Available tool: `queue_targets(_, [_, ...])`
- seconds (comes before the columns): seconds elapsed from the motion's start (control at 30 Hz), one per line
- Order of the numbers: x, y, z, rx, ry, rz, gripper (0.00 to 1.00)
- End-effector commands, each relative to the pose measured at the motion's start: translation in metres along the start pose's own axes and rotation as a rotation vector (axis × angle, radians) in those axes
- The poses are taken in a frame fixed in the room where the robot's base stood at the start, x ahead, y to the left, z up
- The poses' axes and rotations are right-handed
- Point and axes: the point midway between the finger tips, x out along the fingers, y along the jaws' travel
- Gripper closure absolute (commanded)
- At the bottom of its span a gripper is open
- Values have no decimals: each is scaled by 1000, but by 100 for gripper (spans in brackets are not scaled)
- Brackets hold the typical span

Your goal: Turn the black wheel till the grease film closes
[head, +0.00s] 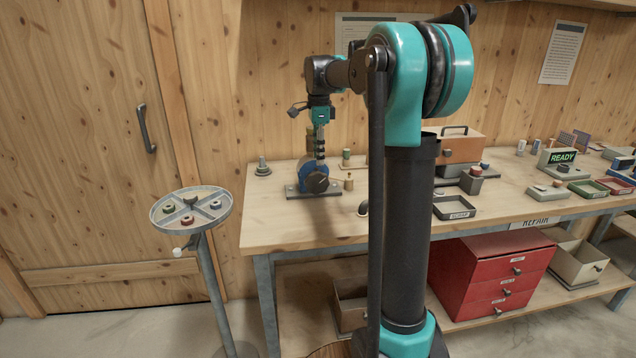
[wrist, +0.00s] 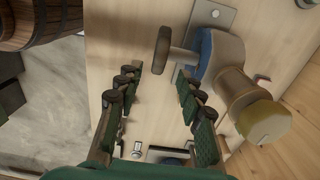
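The black wheel (wrist: 162,50) stands edge-on at the end of a short shaft on the small blue machine (wrist: 207,50) in the wrist view. In the head view, the black wheel (head: 317,183) faces the front of the blue machine (head: 304,172) on its grey base plate. My gripper (wrist: 156,74) is open, with its two fingers apart. The wheel lies just beyond the fingertips, roughly in line with the gap; I see no clear contact. In the head view, my gripper (head: 319,154) points down just above the machine. I cannot make out a grease film.
A small brass-coloured piece (head: 348,183) stands right of the machine, and a dark-based bolt (head: 263,167) to its left. A round tray stand (head: 190,208) is left of the bench (head: 300,228). My arm column hides part of the bench.

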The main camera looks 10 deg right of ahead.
Motion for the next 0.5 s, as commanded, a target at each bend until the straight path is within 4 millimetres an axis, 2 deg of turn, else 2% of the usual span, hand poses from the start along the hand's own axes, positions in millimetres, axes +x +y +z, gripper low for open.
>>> queue_targets(0.3, [62, 0, 0, 0, 0, 0, 62])
queue_targets(0.5, [89, 0, 0, 0, 0, 0, 62])
